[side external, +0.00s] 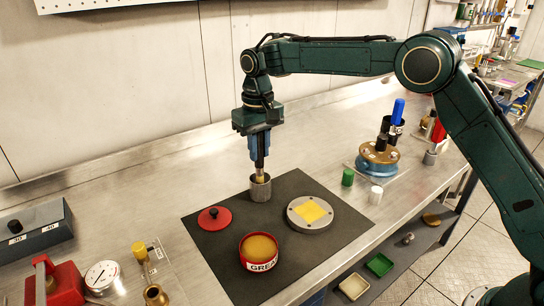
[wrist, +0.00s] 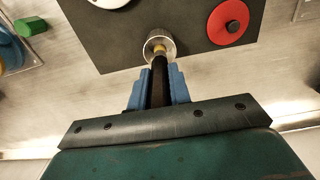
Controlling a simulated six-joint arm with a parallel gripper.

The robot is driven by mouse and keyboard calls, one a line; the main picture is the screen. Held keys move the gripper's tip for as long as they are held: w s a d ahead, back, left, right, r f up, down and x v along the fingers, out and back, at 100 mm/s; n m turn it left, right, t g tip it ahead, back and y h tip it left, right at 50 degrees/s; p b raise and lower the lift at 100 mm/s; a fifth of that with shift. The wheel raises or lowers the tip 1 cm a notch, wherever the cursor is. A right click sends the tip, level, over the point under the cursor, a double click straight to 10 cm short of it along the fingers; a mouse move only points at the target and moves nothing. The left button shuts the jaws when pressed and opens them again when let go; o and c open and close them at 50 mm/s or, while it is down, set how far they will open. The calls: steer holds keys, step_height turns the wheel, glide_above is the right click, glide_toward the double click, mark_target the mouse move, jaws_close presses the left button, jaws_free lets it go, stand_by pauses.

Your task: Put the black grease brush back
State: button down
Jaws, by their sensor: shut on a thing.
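My gripper (side external: 259,148) points straight down above the dark mat, with its blue fingers shut on the black handle of the grease brush (side external: 260,164). The brush is upright, and its lower end is at the mouth of a small grey metal cup (side external: 260,187) at the back edge of the mat. In the wrist view the black brush (wrist: 158,75) runs from between the blue fingers (wrist: 158,88) to the cup (wrist: 159,46). Its pale lower part shows at the cup's opening. How deep the tip sits is hidden.
A red grease tin (side external: 261,266), its red lid (side external: 214,218) and a round grey plate with a yellow square (side external: 313,214) lie on the dark mat (side external: 215,251). Right of it stand green (side external: 348,177) and white (side external: 375,195) caps and a blue-based fixture (side external: 377,170).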

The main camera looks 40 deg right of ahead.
mark_target(260, 166)
steer(key=shift+f, duration=1.9)
steer(key=shift+f, duration=0.2)
steer(key=c, duration=1.3)
jaws_free()
steer(key=shift+r, duration=0.15)
step_height(260, 166, up, 12)
steer(key=shift+f, duration=0.2)
steer(key=shift+r, duration=0.25)
